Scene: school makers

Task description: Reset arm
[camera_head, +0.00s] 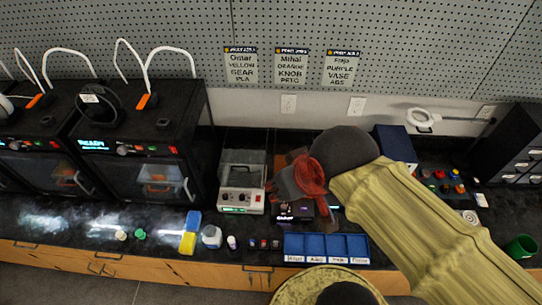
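My arm (430,225), with a yellowish sleeve, reaches in from the lower right over the black workbench. Its dark rounded wrist (343,150) leads to my red gripper (280,187), which is above the bench between a grey machine with a control panel (240,200) and a blue sectioned tray (328,250). The fingers point left and down. They are small and partly overlapped, so whether they are open or shut is unclear. I see no object clearly held. My gripper hides part of a small dark device (294,211) behind it.
Two dark 3D printers (140,140) stand at left. Blue and yellow blocks (188,242), small bottles (211,236) and other small items line the front edge. A green cup (520,246) and dark drawers (515,150) are at right. Three job cards (291,66) hang on the pegboard.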

